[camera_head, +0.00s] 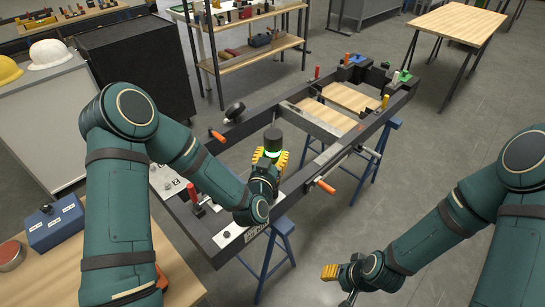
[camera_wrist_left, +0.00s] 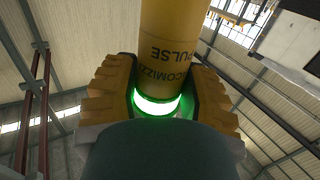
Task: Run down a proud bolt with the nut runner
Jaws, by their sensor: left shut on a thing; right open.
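My left gripper (camera_head: 269,163) is shut on the nut runner (camera_head: 273,139), over the near part of the dark frame (camera_head: 228,245). The nut runner's dark cylindrical end points up, above a glowing green ring. In the left wrist view the nut runner (camera_wrist_left: 168,50) has a yellow body with black lettering, and the green ring is lit between the yellow finger pads. My right gripper (camera_head: 337,284) is open and empty at the lower right, apart from the frame. Small dark spots show on the light end plate (camera_head: 232,236), but I cannot tell whether one is a proud bolt.
The frame rests on blue trestles (camera_head: 277,242) and carries clamps with orange handles (camera_head: 325,186). A blue box (camera_head: 54,222) sits on a wooden bench at the lower left. A shelf rack (camera_head: 262,50) and a wooden table (camera_head: 459,24) stand behind. The floor at right is clear.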

